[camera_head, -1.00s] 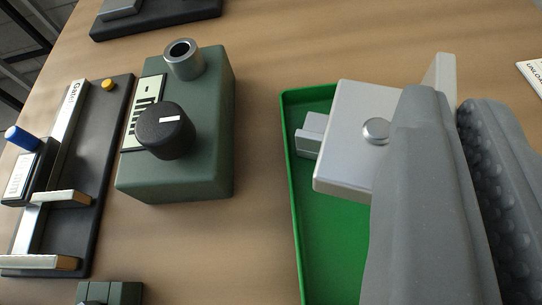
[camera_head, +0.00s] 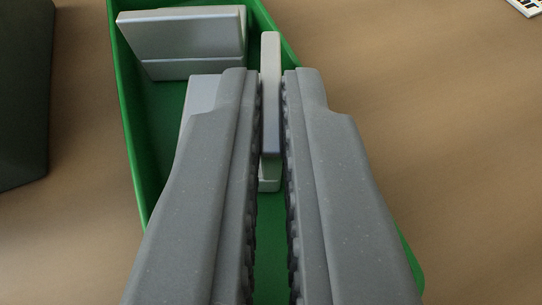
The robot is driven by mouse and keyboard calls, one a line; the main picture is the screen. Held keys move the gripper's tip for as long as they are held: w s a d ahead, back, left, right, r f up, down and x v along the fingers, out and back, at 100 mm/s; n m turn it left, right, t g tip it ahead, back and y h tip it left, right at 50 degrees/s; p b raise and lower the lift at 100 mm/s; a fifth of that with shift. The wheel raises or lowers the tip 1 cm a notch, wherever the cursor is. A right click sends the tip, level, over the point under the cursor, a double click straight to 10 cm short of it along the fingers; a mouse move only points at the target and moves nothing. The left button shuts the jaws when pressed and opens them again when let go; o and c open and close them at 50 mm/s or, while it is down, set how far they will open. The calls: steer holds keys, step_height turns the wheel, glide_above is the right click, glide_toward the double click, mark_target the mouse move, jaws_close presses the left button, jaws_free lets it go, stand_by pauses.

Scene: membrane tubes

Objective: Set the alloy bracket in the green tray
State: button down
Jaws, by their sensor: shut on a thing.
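The alloy bracket (camera_head: 271,100) is a light grey metal piece. Its upright flange stands between the two fingers of my gripper (camera_head: 272,78), which is shut on it. A paler part (camera_head: 203,92), seemingly the bracket's plate, shows behind the left finger; the fingers hide most of it. The green tray (camera_head: 133,110) lies below and around the bracket, with its left wall and far corner in view. The bracket is over the tray's inside; I cannot tell whether it touches the floor.
Another light grey metal block (camera_head: 190,42) sits in the tray's far left part, close to the bracket. A dark green box (camera_head: 22,95) stands left of the tray. The wooden table (camera_head: 430,130) is bare to the right. A white printed card (camera_head: 526,5) lies at the top right.

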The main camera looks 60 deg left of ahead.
steer(key=c, duration=1.6)
jaws_free()
steer(key=shift+s+d+r, duration=0.15)
steer(key=shift+d+r, duration=0.15)
steer(key=shift+d, duration=0.15)
steer(key=p+v, duration=0.1)
steer(key=v, duration=1)
steer(key=shift+s+f, duration=0.1)
